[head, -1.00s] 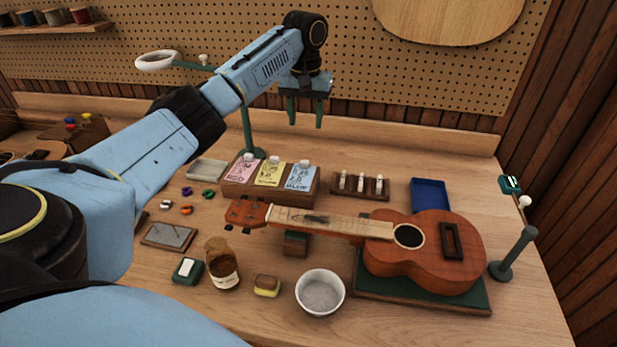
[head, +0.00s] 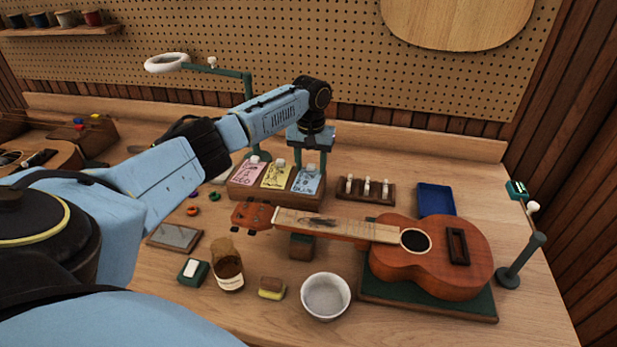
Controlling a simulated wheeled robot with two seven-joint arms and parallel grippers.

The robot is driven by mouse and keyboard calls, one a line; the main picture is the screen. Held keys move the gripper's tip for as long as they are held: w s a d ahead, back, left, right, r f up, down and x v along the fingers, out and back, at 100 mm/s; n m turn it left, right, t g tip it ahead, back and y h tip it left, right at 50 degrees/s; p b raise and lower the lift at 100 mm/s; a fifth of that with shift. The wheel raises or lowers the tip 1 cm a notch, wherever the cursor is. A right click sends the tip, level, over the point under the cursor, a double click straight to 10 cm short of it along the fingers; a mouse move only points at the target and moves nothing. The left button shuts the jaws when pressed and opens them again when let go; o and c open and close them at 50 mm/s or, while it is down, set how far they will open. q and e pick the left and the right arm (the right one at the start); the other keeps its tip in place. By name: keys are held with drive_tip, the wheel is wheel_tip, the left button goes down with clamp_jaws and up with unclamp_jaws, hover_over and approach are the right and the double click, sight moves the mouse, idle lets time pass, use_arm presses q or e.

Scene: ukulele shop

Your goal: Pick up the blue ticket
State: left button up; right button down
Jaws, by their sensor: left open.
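The blue ticket (head: 306,181) stands in the right slot of a wooden ticket holder (head: 262,196), with a pale tab at its top. A yellow ticket (head: 277,175) stands in the middle and a pink ticket (head: 248,175) at the left. My left gripper (head: 309,163) is open, its fingers pointing down at the top of the blue ticket. One finger shows on each side of the tab in the picture; I cannot tell whether they touch it. My right gripper is not in view.
A ukulele (head: 432,254) lies in front on a green-topped stand (head: 430,298). A rack with white pegs (head: 366,189) and a blue tray (head: 436,199) are to the right. A white bowl (head: 325,296), a brown jar (head: 228,272) and a lamp post (head: 522,262) stand nearby.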

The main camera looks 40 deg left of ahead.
use_arm(q)
clamp_jaws()
idle(0.3)
